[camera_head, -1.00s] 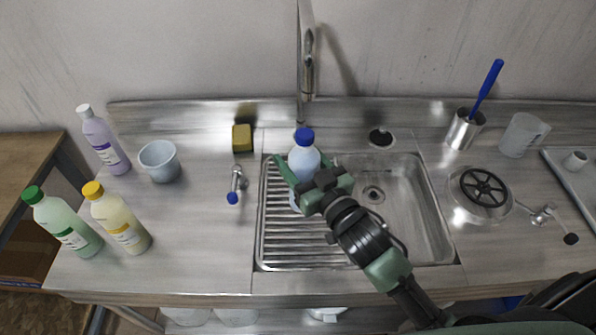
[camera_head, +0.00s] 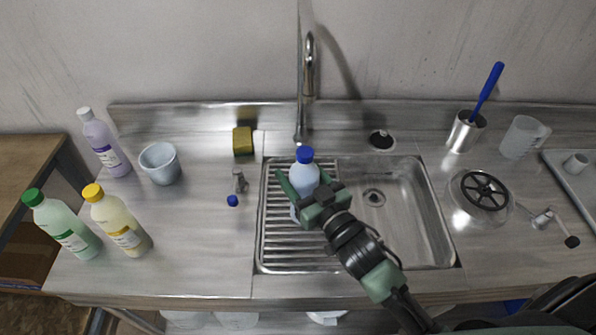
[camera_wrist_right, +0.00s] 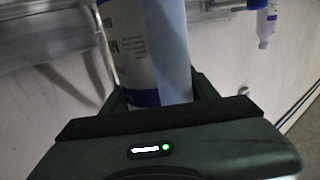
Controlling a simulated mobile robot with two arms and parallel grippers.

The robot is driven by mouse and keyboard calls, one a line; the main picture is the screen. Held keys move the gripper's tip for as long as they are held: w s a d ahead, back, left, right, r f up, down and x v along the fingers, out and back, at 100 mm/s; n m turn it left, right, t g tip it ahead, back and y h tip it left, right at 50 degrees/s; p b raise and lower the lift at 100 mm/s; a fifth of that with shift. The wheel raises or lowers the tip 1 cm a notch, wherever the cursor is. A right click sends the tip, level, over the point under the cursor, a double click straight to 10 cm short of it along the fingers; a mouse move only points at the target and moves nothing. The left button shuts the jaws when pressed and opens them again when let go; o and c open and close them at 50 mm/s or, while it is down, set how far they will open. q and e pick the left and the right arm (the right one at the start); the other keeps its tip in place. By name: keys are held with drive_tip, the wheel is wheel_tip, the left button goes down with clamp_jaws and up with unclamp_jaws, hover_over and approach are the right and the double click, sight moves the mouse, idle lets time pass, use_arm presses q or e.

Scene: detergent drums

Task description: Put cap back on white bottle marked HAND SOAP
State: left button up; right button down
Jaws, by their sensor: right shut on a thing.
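A pale blue-white bottle with a blue cap (camera_head: 305,155) on its top stands upright over the ribbed left part of the sink. My right gripper (camera_head: 313,200) is shut around the bottle's body from the right and near side. In the right wrist view the bottle (camera_wrist_right: 123,45) shows a white side with partly cut-off dark lettering and a blue band low down. I cannot read the label. Whether the bottle touches the sink is hidden by the gripper. A small blue piece (camera_head: 232,200) lies on the counter left of the sink, just below a grey metal fitting (camera_head: 239,181). My left gripper is out of view.
Lavender (camera_head: 103,145), green (camera_head: 62,225) and yellow (camera_head: 120,222) bottles and a pale cup (camera_head: 160,163) stand at the left. A sponge (camera_head: 242,141) and the faucet (camera_head: 309,65) are behind.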

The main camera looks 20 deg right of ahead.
drive_tip(key=shift+f, duration=0.35)
drive_tip(key=shift+c, duration=2.1)
unclamp_jaws()
drive_tip(key=shift+f, duration=0.1)
drive_tip(key=shift+r, duration=0.7)
drive_tip(key=b+v, duration=0.2)
drive_tip(key=v, duration=1)
